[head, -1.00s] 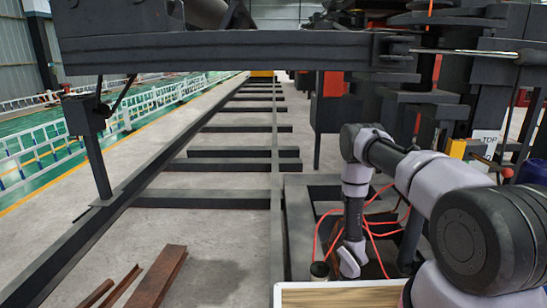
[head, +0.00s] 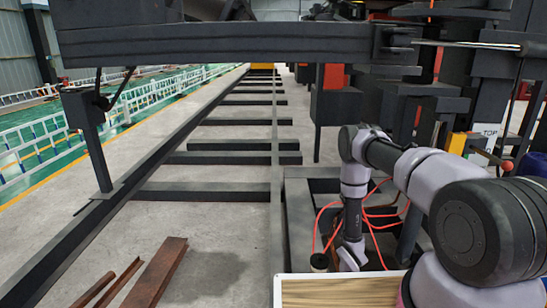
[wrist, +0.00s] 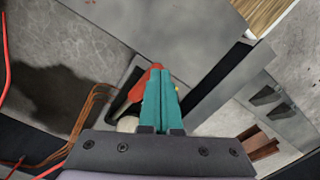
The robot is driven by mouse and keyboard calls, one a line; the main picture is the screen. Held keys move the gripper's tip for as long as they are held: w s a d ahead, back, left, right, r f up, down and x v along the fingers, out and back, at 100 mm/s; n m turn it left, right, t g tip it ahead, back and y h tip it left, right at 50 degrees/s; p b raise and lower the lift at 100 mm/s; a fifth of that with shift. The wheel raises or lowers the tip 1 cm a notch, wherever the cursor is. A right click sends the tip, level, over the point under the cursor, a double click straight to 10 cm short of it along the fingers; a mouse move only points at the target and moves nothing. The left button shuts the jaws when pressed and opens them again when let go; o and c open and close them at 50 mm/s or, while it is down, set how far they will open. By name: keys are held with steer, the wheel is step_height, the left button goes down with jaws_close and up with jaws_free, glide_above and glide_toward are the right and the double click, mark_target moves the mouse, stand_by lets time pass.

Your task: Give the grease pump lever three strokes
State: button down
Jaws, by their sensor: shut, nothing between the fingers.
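My gripper (wrist: 160,78) shows as teal fingers in the wrist view, shut together with nothing between them. A red part (wrist: 152,69) lies just behind and left of the fingertips, over a black part. I cannot tell whether these belong to the grease pump lever or whether the fingers touch them. A pale round piece (wrist: 126,124) is partly hidden by the gripper body. A lever with a red ball (head: 507,165) is at the right.
Red hoses (head: 372,225) hang around my forearm. A wooden-topped box (head: 340,290) is in front. A dark beam (head: 220,43) crosses overhead. Dark rails and sleepers (head: 231,158) run away on the left, with rusty steel pieces (head: 155,275) on the floor.

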steer(key=shift+f, duration=0.1)
steer(key=shift+s+f, duration=0.3)
steer(key=shift+f, duration=0.25)
steer(key=shift+s+f, duration=0.25)
steer(key=shift+f, duration=0.55)
steer(key=shift+s+f, duration=0.1)
steer(key=shift+f, duration=0.1)
steer(key=w+r, duration=0.7)
steer(key=r, duration=0.4)
stand_by(0.5)
